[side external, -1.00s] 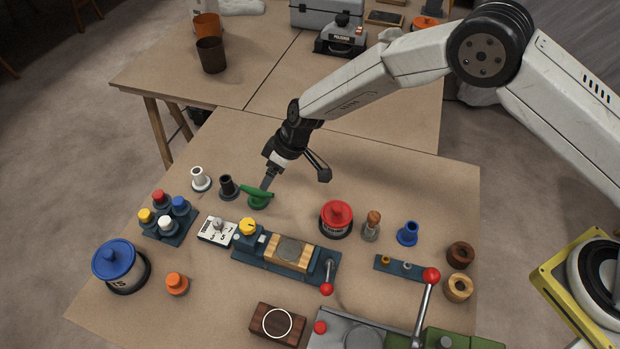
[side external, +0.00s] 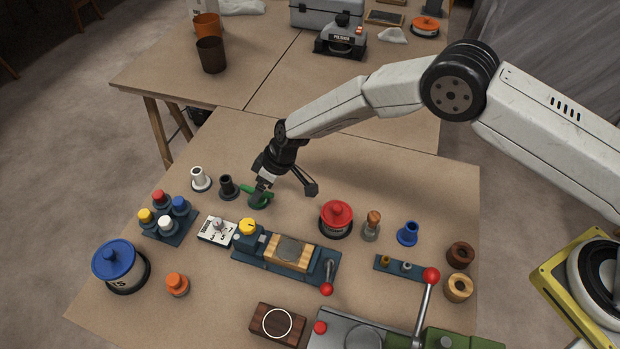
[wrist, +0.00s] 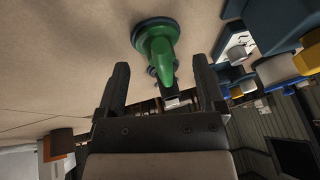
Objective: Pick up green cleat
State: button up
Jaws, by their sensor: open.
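The green cleat (side external: 262,201) stands on the near table, left of the red-lidded pot. In the wrist view the green cleat (wrist: 156,46) lies just ahead of and between the two fingers of my gripper (wrist: 160,85). The fingers are apart, one on each side. I cannot tell whether either finger touches the cleat.
A black cleat (side external: 228,187) and a white one (side external: 200,179) stand close on the left. A red-lidded pot (side external: 337,218) is on the right. A vise-like fixture (side external: 289,252) and a white-topped dial block (side external: 217,229) stand nearer the camera. The tabletop behind is clear.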

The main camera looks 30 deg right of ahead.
jog(key=shift+x, duration=1.1)
grip_shut()
jog(key=shift+r, duration=0.1)
jog(key=shift+r, duration=0.8)
jog(key=s+d+r, duration=0.6)
jog(key=s+r, duration=0.5)
jog(key=s, duration=0.1)
jog(key=shift+s+d, duration=0.15)
jog(key=shift+d, duration=0.2)
